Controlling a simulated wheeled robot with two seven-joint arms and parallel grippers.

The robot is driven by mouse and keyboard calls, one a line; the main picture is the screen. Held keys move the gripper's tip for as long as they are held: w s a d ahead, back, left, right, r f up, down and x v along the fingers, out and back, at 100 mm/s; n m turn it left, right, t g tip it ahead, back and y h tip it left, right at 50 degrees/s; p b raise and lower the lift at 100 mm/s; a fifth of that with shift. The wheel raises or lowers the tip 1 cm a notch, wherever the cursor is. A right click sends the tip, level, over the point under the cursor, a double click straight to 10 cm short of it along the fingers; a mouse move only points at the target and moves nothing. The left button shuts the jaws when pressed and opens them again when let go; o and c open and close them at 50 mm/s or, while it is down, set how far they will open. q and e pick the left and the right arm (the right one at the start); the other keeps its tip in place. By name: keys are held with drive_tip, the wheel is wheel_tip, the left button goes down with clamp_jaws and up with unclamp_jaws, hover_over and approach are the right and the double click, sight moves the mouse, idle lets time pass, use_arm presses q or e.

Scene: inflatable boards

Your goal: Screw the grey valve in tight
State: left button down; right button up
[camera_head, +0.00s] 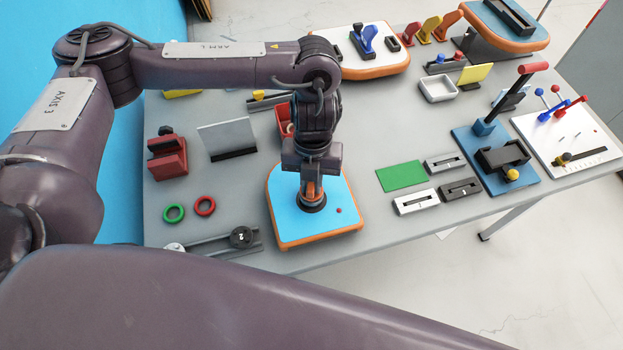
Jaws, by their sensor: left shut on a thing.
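A small inflatable board (285,222) with a blue top and an orange rim lies near the front edge of the table. My left gripper (312,190) points straight down at the board's middle. It is shut on the grey valve, which is mostly hidden by the fingers. A dark round seat (313,207) shows around the fingertips at the board's surface. I cannot tell how deep the valve sits. A small red dot (339,210) marks the board to the right of the gripper. My right gripper is not in view.
The grey table (365,225) holds a red vise-like block (167,158), green (174,213) and red (205,205) rings, and a rail with a black knob (241,237). A green mat (401,176) and a blue lever fixture (470,150) stand to the right.

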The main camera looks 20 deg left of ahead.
use_arm(q)
drive_tip(key=shift+m, duration=0.9)
drive_tip(key=shift+r+p, duration=2.55)
drive_tip(key=shift+p, duration=0.05)
drive_tip(key=n, duration=0.1)
drive_tip(key=w+a+n+b, duration=0.1)
drive_tip(key=n, duration=0.1)
drive_tip(key=shift+n, duration=0.3)
drive_tip(key=w+a+r+n+t+b, duration=0.1)
drive_tip(key=w+a+r+n+b, duration=0.1)
drive_tip(key=n, duration=1.4)
drive_tip(key=w+a+r+n+t+b, duration=0.1)
drive_tip(key=n+b, duration=0.6)
drive_tip(key=n, duration=0.8)
drive_tip(key=w+a+t, duration=0.1)
drive_tip(key=w+a, duration=0.1)
drive_tip(key=a, duration=0.1)
drive_tip(key=shift+w+a+r+n+t, duration=0.15)
drive_tip(key=shift+w+r+n+t, duration=0.15)
drive_tip(key=shift+w+r+n, duration=0.1)
